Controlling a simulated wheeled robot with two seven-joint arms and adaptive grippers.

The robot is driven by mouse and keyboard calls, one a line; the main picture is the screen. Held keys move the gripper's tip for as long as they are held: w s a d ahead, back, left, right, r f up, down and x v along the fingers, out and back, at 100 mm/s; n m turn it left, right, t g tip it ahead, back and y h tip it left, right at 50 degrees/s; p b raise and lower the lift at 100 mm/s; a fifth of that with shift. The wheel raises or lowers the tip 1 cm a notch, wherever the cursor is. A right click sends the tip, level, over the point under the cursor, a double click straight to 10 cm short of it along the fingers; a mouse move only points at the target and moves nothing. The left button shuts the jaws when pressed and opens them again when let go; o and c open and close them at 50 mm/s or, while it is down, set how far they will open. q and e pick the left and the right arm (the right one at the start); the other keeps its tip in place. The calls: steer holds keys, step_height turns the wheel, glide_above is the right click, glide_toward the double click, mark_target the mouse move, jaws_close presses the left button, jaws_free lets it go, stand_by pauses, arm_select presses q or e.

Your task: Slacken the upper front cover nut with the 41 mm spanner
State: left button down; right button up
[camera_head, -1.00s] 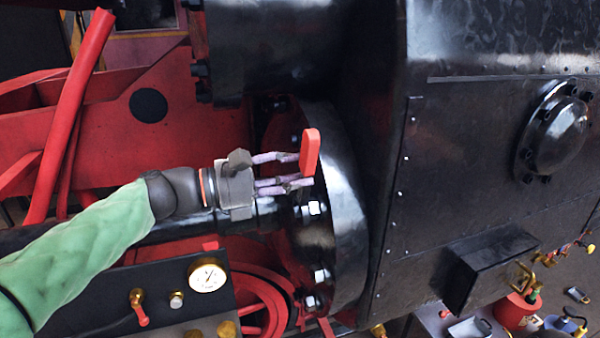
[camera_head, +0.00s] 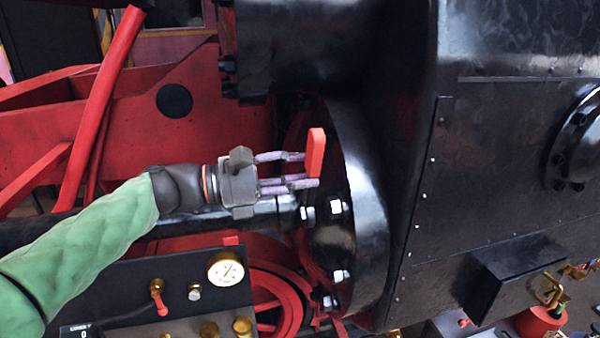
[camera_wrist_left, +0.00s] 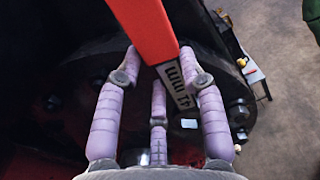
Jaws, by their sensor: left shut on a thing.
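My left gripper (camera_head: 300,170) is shut on the red-handled spanner (camera_head: 316,152), whose handle stands roughly upright in the head view. In the left wrist view the spanner (camera_wrist_left: 148,30) runs between the purple fingers, and its grey part reads "41 mm". Its jaw end is hidden, so I cannot tell whether it touches a nut. The round black cover (camera_head: 372,215) is right behind the hand. Bright nuts sit along its edge, an upper one (camera_head: 336,206) just below the fingers and a lower one (camera_head: 341,275). My right gripper is out of view.
A black cylinder (camera_head: 300,45) overhangs above the hand. A large riveted black casing (camera_head: 480,170) fills the right. A panel with a gauge (camera_head: 226,269) and brass fittings lies below the arm. Red frame plates (camera_head: 130,120) stand behind.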

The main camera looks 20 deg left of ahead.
arm_select(q)
steer(key=shift+r, duration=0.1)
steer(key=b+v, duration=0.1)
steer(key=v, duration=0.3)
steer(key=shift+s, duration=0.1)
steer(key=s+d, duration=0.7)
steer(key=s, duration=0.4)
steer(key=shift+s+d, duration=0.3)
steer(key=shift+d, duration=0.1)
